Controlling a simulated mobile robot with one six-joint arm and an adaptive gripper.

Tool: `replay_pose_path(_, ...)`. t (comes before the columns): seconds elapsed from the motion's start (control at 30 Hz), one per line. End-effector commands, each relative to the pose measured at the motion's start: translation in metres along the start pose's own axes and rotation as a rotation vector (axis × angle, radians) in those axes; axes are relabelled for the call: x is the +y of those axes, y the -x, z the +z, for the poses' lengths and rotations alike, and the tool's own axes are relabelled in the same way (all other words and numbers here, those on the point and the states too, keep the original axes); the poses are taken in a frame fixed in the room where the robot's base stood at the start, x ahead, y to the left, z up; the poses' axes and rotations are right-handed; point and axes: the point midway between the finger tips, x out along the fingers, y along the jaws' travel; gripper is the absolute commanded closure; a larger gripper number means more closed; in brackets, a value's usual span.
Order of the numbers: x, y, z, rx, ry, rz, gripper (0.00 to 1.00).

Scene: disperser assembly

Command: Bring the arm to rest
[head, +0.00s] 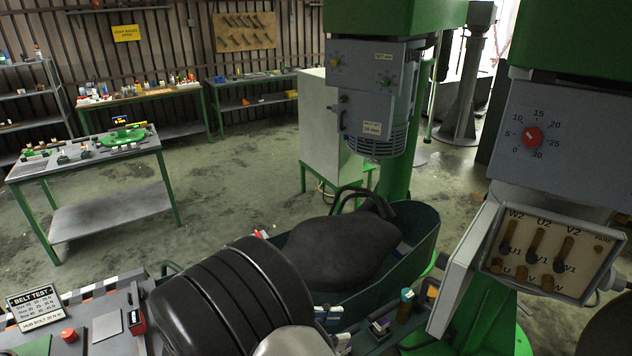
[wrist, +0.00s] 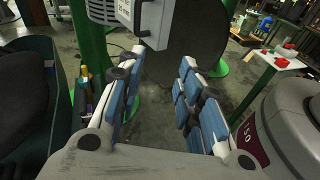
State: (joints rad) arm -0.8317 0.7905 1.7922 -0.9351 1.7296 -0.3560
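My gripper (wrist: 162,62) shows in the wrist view with its two blue-padded fingers well apart. It is open, and nothing is between the fingers; the floor and a dark round disc show beyond them. A grey machine housing (wrist: 146,20) is just past the fingertips at the top. In the head view, a black ribbed shape and a pale rounded part fill the bottom middle, and I cannot clearly make out the gripper there.
A green tub (head: 425,240) holds a black sack-like thing (head: 335,250). An open terminal box (head: 545,250) is at the right, below a dial housing (head: 535,135). A bench with a belt test sign (head: 35,305) is at the lower left. Open floor (head: 235,190) lies behind.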

Motion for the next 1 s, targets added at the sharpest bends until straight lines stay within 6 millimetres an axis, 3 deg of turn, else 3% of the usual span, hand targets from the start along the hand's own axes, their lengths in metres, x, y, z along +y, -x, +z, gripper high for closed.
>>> replay_pose_path(0.27,-0.035,-0.048,0.019,0.241,-0.194,-0.22,0.67)
replay_pose_path(0.5,-0.093,-0.087,0.026,0.546,-0.523,-0.496,0.67)
replay_pose_path(0.8,-0.155,-0.096,0.016,0.886,-1.038,-0.784,0.67)
replay_pose_path(1.0,-0.177,-0.091,0.006,1.071,-1.398,-0.911,0.67)
